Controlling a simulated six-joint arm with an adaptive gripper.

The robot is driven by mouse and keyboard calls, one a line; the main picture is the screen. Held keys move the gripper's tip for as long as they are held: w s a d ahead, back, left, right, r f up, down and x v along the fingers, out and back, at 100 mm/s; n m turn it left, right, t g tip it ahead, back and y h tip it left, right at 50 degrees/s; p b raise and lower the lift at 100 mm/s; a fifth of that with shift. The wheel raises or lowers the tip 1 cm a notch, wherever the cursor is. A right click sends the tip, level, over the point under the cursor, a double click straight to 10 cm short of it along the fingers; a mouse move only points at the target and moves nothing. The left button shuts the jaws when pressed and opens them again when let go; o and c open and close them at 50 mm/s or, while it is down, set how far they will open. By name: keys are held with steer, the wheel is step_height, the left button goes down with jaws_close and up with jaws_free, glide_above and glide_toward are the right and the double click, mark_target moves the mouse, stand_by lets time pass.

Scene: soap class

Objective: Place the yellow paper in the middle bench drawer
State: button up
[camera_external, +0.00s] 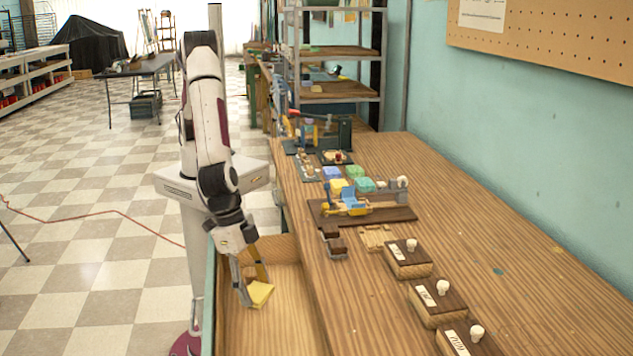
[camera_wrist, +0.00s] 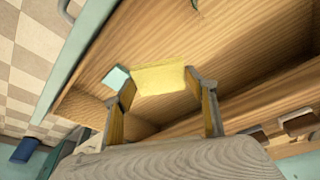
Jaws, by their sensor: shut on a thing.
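The yellow paper (camera_external: 260,292) is a small yellow block-like piece between the fingertips of my gripper (camera_external: 252,290). In the wrist view the yellow paper (camera_wrist: 160,79) spans the gap between the two fingers of my gripper (camera_wrist: 165,85), which is shut on it. An open wooden bench drawer (camera_external: 285,325) lies directly below, pulled out from the bench's left side. Its bare wooden floor (camera_wrist: 230,50) fills much of the wrist view. The paper is over or inside the drawer; I cannot tell whether it touches the floor.
The wooden bench top (camera_external: 500,235) lies right of the drawer. It bears several wooden boxes with white knobs (camera_external: 438,300), a brown board with a blue and yellow device (camera_external: 360,210), and coloured blocks (camera_external: 350,178). The drawer's teal front (camera_external: 208,300) borders its left side.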

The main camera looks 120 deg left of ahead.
steer(key=n, duration=0.1)
steer(key=d+f+n, duration=0.1)
steer(key=shift+w+d+f+n+y, duration=0.2)
steer(key=shift+w+d+n+y, duration=0.05)
steer(key=shift+d+n+y, duration=0.05)
steer(key=shift+w+d+f+n+g+y, duration=0.15)
steer(key=shift+w+d+n+g, duration=0.1)
steer(key=shift+n, duration=0.6)
steer(key=shift+w+d+f+n+g+y, duration=0.15)
steer(key=shift+d+n+g, duration=0.1)
steer(key=shift+n, duration=0.6)
steer(key=shift+a, duration=0.1)
glide_above(259, 341)
steer(key=shift+s+d+f, duration=0.1)
steer(key=shift+f, duration=0.9)
steer(key=shift+s+d+f, duration=0.1)
steer(key=shift+d+f, duration=0.05)
steer(key=shift+f, duration=0.9)
steer(key=shift+s+d+f, duration=0.1)
steer(key=shift+f, duration=0.9)
steer(key=shift+f, duration=0.1)
steer(key=shift+f, duration=1.8)
steer(key=shift+f, duration=0.1)
